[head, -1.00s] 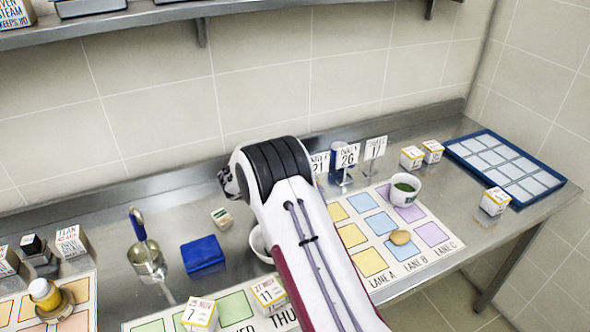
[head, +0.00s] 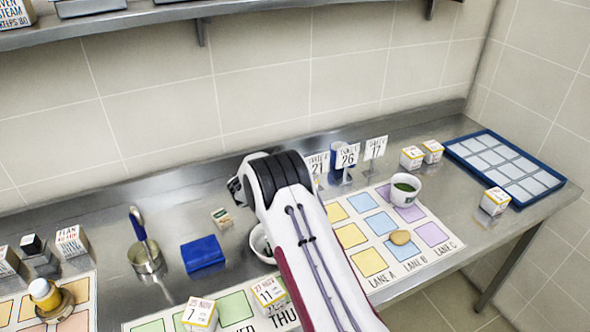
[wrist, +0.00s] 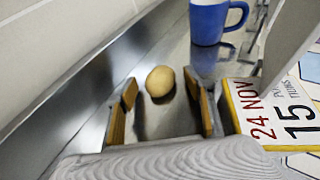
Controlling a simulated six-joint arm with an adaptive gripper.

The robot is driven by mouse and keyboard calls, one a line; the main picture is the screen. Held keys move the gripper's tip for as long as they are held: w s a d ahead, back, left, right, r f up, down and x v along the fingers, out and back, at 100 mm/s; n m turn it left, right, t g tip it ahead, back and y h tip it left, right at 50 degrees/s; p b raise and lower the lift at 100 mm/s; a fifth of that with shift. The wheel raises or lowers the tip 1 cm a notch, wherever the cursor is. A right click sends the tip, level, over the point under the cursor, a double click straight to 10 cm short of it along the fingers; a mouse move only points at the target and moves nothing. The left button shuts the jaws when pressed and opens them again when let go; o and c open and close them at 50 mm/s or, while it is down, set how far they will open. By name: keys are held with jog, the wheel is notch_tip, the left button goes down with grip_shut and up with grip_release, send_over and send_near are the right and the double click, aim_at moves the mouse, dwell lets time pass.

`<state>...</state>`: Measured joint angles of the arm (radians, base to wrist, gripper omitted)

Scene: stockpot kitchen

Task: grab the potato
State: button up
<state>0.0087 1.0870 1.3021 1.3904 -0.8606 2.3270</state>
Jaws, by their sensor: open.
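A round tan potato (wrist: 160,81) lies on the steel counter near the back ledge in the wrist view. My gripper (wrist: 163,103) is open and empty, with one tan-padded finger on either side of the view. The potato shows in the gap between the fingers, a little beyond the tips, and I see no contact. In the head view this potato and my fingertips are hidden behind my arm. A similar tan oval object (head: 400,237) lies on the lane mat in the head view.
A blue mug (wrist: 209,22) stands beyond the potato to the right. A box marked 24 NOV (wrist: 265,112) sits close to the right finger. The back ledge (wrist: 75,100) runs along the left.

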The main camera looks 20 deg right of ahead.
dwell(0.4)
jog(key=c, duration=1.2)
jog(key=shift+r, duration=0.2)
jog(key=shift+r, duration=0.45)
jog(key=shift+s+a+r, duration=0.1)
jog(key=shift+a+r, duration=0.05)
jog(key=shift+r, duration=0.45)
jog(key=shift+s+a+r, duration=0.1)
jog(key=shift+a+r, duration=0.05)
jog(key=shift+r, duration=0.4)
jog(key=s+a, duration=0.3)
jog(key=a, duration=0.1)
jog(key=s+a, duration=0.3)
jog(key=a, duration=0.2)
jog(key=s+a, duration=0.4)
jog(key=a, duration=0.1)
